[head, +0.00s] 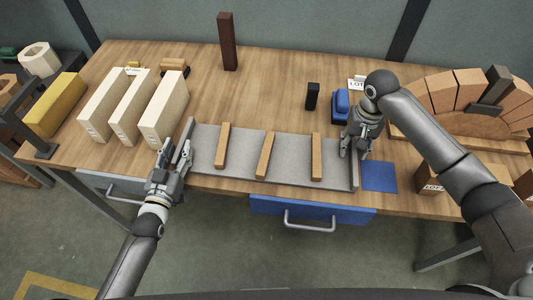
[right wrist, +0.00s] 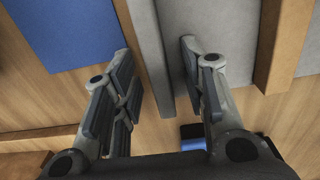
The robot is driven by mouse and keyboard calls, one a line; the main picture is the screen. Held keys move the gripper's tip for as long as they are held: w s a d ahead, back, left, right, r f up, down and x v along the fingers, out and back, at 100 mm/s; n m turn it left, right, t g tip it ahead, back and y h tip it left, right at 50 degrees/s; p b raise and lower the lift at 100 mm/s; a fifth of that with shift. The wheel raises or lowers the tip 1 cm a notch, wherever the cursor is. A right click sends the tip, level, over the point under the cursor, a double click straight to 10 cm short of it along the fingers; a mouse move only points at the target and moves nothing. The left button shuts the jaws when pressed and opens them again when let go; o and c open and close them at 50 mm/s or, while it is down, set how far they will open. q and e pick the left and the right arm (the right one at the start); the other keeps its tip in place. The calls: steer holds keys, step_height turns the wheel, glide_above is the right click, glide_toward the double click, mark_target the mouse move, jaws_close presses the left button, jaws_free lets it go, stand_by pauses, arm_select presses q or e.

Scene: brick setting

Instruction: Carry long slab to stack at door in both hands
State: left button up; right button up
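The long grey slab (head: 270,172) lies flat along the table's front edge, with a raised lip at each end and three wooden strips (head: 266,154) across it. My left gripper (head: 174,152) is at its left end with fingers apart, holding nothing that I can see. My right gripper (head: 356,152) is at its right end. In the right wrist view, the right gripper (right wrist: 160,85) is open, its fingers apart on either side of the slab's end lip (right wrist: 150,45). I see no door or stack beside one.
Three cream blocks (head: 130,107) and a yellow block (head: 55,105) stand at the left. A dark red post (head: 227,42), a black block (head: 312,96) and a blue object (head: 341,104) stand behind the slab. A brick arch (head: 455,95) is at right. A blue mat (head: 379,176) lies beside the slab.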

arm_select(q)
jaws_close()
arm_select(e)
jaws_close()
arm_select(q)
steer(key=shift+w+r, duration=0.15)
steer(key=shift+r, duration=0.1)
arm_select(e)
steer(key=shift+w+r, duration=0.2)
